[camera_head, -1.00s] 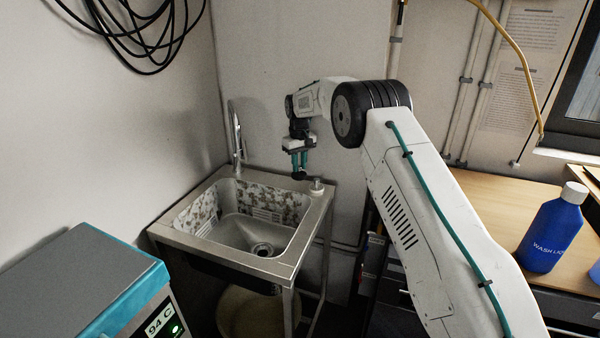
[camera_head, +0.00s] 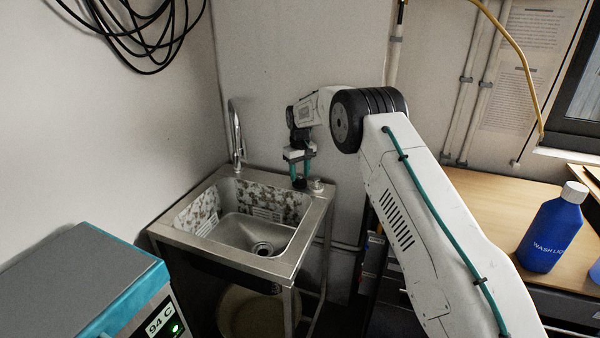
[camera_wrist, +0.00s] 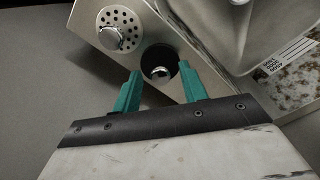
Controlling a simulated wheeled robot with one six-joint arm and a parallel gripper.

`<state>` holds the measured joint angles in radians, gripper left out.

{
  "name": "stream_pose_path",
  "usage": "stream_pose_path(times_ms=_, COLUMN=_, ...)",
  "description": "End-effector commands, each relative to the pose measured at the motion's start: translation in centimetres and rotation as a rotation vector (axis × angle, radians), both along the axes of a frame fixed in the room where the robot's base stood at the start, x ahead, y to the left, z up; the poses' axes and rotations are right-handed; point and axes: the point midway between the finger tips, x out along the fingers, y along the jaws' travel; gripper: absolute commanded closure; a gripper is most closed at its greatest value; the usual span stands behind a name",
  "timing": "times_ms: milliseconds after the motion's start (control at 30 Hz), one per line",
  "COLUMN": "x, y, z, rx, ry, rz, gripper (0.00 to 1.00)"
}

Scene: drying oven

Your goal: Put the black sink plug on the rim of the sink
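The black sink plug (camera_wrist: 148,58), a dark disc with a shiny metal knob, is on the sink's back rim (camera_wrist: 190,87) in the wrist view. In the head view the plug (camera_head: 300,184) shows just under my fingertips at rim height. My gripper (camera_wrist: 160,68) has its two green fingers apart, one on each side of the plug, with clear gaps to the knob. In the head view my gripper (camera_head: 300,177) points down over the back right of the steel sink (camera_head: 270,268). Whether the fingertips touch the disc's edge is hard to tell.
A pale perforated strainer (camera_wrist: 118,18) with a metal knob stands on the rim beside the plug; it also shows in the head view (camera_head: 317,187). The tap (camera_head: 236,135) rises at the back left corner. The basin is empty around its drain (camera_head: 262,249).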

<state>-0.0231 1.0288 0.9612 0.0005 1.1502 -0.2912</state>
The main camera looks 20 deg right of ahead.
Motion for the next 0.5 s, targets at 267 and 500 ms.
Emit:
stream_pose_path(times_ms=267, x=0.1, y=0.0, z=2.3, rx=0.000, ry=-0.003, rz=0.000, gripper=0.57)
stream_pose_path(times_ms=500, x=0.1, y=0.0, z=7.5, rx=0.000, ry=-0.004, rz=0.000, gripper=0.57)
